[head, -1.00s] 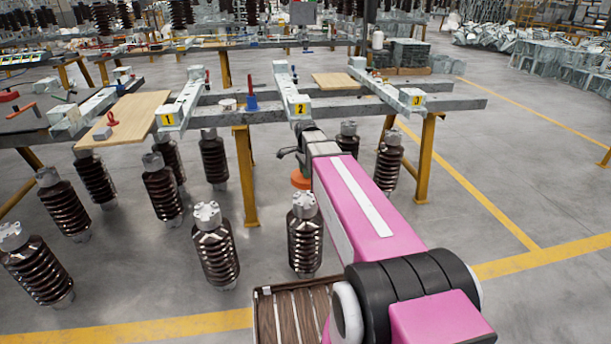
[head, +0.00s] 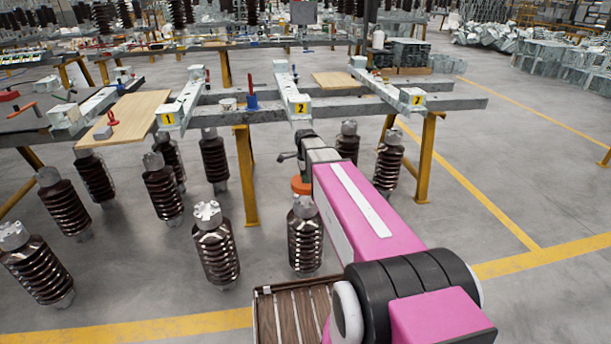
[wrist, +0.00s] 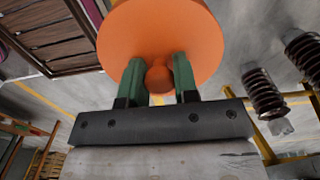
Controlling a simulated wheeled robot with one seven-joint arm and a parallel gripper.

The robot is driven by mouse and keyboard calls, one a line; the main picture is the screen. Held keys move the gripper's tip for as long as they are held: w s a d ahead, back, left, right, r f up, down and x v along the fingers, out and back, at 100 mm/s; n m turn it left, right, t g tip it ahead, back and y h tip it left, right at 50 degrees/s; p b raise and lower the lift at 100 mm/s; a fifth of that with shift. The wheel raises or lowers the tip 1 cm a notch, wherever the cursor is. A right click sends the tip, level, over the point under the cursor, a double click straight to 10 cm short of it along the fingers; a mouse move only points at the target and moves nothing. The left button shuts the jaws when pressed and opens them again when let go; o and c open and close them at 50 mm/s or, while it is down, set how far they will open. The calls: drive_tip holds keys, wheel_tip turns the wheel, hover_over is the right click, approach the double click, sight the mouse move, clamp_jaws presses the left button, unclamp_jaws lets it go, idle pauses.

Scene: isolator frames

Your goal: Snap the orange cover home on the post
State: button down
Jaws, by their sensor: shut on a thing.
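The orange cover (head: 301,186) is a round disc with a knob; in the wrist view its broad face (wrist: 160,30) fills the top middle. My gripper (wrist: 159,76) has its two green fingers shut on the knob. In the head view my gripper is mostly hidden by my pink arm. A brown ribbed post (head: 305,240) with a grey metal cap stands upright just below the cover in the picture. The cover's lower edge meets the cap's top in the picture; I cannot tell whether they touch. The cover's far side is hidden in the wrist view.
Several similar brown posts stand around, one close on the left (head: 215,245). A steel frame (head: 350,106) on yellow legs (head: 245,175) stands behind the cover. A slatted wooden crate (head: 263,310) is at the front. Bare floor (head: 470,190) lies to the right.

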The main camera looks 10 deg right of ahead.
hover_over(306, 197)
drive_tip(key=shift+a+f, duration=0.1)
drive_tip(key=shift+f, duration=2.2)
drive_tip(key=shift+f, duration=1.9)
drive_tip(key=c, duration=0.8)
unclamp_jaws()
wheel_tip(306, 197, up, 11)
drive_tip(key=shift+f, duration=0.1)
